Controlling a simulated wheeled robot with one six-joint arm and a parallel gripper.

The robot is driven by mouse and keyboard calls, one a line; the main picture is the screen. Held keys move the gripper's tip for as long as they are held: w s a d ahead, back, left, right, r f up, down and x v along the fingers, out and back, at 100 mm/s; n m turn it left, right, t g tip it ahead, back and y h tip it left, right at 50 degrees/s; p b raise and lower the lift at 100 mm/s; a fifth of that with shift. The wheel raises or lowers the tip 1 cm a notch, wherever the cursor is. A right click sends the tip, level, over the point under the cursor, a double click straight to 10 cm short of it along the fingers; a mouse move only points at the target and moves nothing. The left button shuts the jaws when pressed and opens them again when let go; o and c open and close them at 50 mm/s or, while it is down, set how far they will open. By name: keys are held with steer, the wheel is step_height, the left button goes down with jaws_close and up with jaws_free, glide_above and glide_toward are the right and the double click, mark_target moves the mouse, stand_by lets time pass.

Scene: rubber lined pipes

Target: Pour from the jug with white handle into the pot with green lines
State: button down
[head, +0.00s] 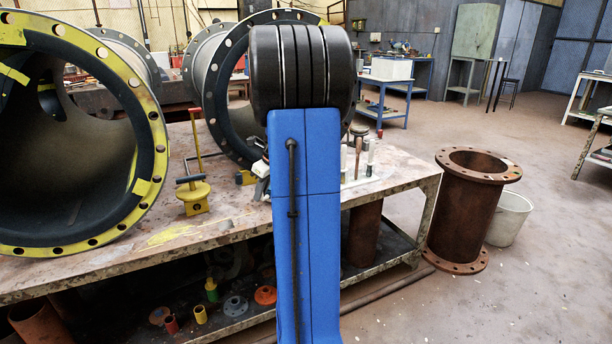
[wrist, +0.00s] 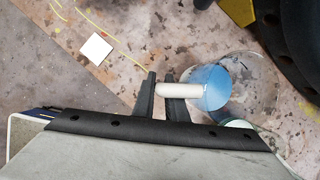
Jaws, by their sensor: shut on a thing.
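In the wrist view my gripper (wrist: 161,88) is shut on the white handle (wrist: 184,90) of a jug. The jug (wrist: 211,84) shows a blue round body or blue contents just right of the fingers. A clear round vessel outline (wrist: 262,72) lies beside and partly behind the jug. A small round rim with a greenish tint (wrist: 237,123) shows below the jug; I cannot tell whether it is the pot with green lines. In the head view my own arm hides the gripper and jug, and the pot cannot be made out.
The worn workbench (head: 120,262) carries large flanged pipes (head: 158,150) and a yellow stand (head: 194,194). A white square (wrist: 96,48) lies on the bench top. A rusty flanged pipe (head: 464,222) and a white bucket (head: 509,220) stand on the floor at right.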

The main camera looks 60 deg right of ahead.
steer(key=shift+r, duration=2.5)
